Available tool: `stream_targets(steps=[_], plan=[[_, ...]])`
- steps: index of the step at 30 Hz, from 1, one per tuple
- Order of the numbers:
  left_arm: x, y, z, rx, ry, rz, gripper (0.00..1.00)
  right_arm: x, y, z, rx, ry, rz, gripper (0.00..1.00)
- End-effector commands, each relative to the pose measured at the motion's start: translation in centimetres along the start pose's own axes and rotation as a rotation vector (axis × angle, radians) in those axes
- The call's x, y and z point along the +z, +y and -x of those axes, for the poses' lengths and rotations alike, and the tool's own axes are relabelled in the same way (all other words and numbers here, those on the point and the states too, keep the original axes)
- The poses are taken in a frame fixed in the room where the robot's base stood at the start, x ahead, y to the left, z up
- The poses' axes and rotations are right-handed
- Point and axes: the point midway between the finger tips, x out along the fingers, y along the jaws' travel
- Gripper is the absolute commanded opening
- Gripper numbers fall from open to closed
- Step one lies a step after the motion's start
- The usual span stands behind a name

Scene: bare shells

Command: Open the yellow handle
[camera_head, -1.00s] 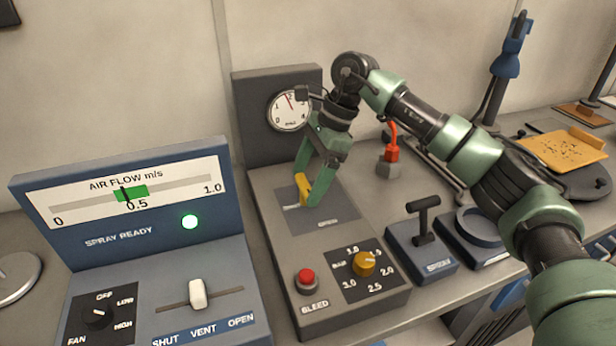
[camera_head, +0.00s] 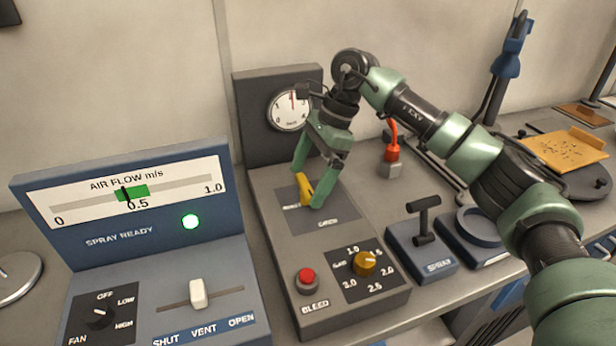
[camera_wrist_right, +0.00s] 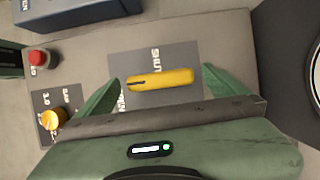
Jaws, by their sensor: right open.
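The yellow handle (camera_head: 306,190) sits on a dark label plate on the grey gauge panel. The plate carries the words SHUT and OPEN. My right gripper (camera_head: 306,190) is above the plate, open, with one finger on each side of the handle. In the right wrist view the yellow handle (camera_wrist_right: 160,80) lies crosswise between the spread fingers (camera_wrist_right: 157,88), with a gap at each end. My left gripper is in neither view.
The panel carries a round gauge (camera_head: 292,109), a red BLEED button (camera_head: 307,280) and a yellow knob (camera_head: 365,263). A blue air flow console (camera_head: 130,200) stands left. A SPRAY lever box (camera_head: 423,250) and a red-topped fitting (camera_head: 391,155) stand right.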

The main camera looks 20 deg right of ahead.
Motion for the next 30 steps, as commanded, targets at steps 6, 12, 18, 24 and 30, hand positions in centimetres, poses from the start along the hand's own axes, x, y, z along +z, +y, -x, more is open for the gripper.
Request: stream_targets(steps=[6, 12, 18, 24, 30], plan=[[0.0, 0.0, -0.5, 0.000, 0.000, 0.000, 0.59, 0.0, -0.1, 3.3, -0.006, -0.002, 0.000, 1.00], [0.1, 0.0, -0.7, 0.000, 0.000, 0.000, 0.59, 0.0, -0.1, 6.4, -0.004, -0.001, 0.000, 1.00], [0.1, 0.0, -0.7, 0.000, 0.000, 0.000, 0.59, 0.0, 0.0, 7.6, -0.002, -0.001, 0.002, 1.00], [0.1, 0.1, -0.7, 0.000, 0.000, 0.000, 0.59, 0.0, 0.0, 7.6, -0.002, -0.001, 0.002, 1.00], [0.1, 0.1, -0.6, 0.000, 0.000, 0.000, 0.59, 0.1, 0.0, 7.7, -0.002, -0.001, 0.002, 1.00]])
